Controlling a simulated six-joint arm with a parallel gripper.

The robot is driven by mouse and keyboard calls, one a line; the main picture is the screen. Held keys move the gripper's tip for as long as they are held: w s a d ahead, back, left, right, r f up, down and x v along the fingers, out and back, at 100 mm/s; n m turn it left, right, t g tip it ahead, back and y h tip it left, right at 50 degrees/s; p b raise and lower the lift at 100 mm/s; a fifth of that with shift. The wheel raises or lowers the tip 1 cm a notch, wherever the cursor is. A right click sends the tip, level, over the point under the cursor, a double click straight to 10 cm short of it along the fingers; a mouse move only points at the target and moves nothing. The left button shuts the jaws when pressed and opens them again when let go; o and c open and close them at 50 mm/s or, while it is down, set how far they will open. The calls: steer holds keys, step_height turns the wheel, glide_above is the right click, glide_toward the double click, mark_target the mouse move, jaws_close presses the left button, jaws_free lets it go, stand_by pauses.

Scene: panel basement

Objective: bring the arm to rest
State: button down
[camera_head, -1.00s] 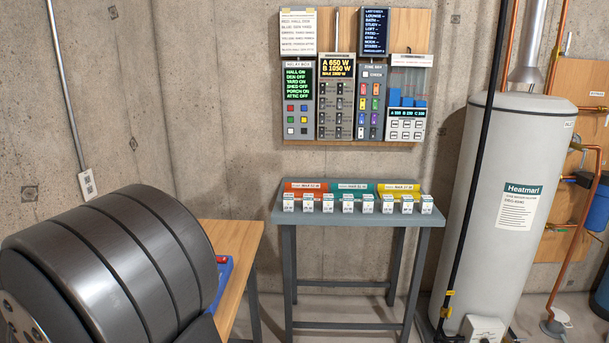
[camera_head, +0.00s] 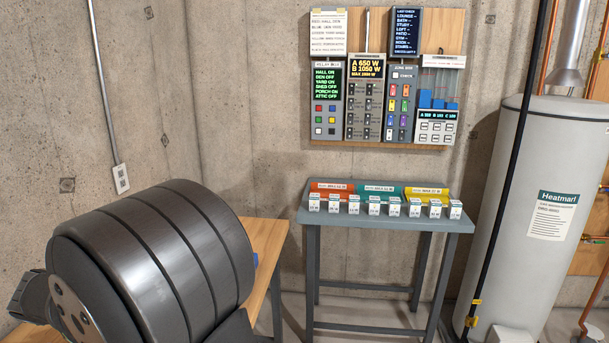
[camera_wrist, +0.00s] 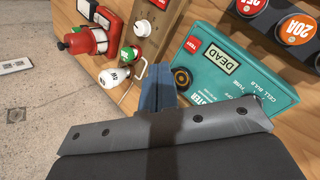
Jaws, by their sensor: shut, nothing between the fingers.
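My gripper (camera_wrist: 158,88) shows in the wrist view as blue fingers pressed together, with nothing held. It is close to a wooden surface (camera_wrist: 178,62), left of a teal tester (camera_wrist: 240,62) whose display reads DEAD. Whether the fingertips touch anything cannot be told. In the head view my dark, ribbed arm link fills the lower left, in front of a wooden bench (camera_head: 265,262).
A grey table (camera_head: 385,219) holds small boxes below a wall panel (camera_head: 450,70). A tank (camera_head: 535,190) stands right.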

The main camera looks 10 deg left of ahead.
steer(key=s+a+m+g+y, duration=0.1)
steer(key=s+a+m+g, duration=0.1)
steer(key=s+m, duration=0.1)
steer(key=s+a+m+g+y, duration=0.1)
steer(key=s+a+m+g, duration=0.1)
steer(key=s+m, duration=0.1)
steer(key=s+a+r+m+g+y, duration=0.1)
steer(key=s+a+m+g, duration=0.1)
steer(key=s+g, duration=0.1)
steer(key=shift+s+a+m, duration=0.35)
steer(key=shift+s+m, duration=0.05)
steer(key=shift+s, duration=0.45)
steer(key=shift+s+f+y, duration=0.3)
steer(key=shift+f, duration=0.05)
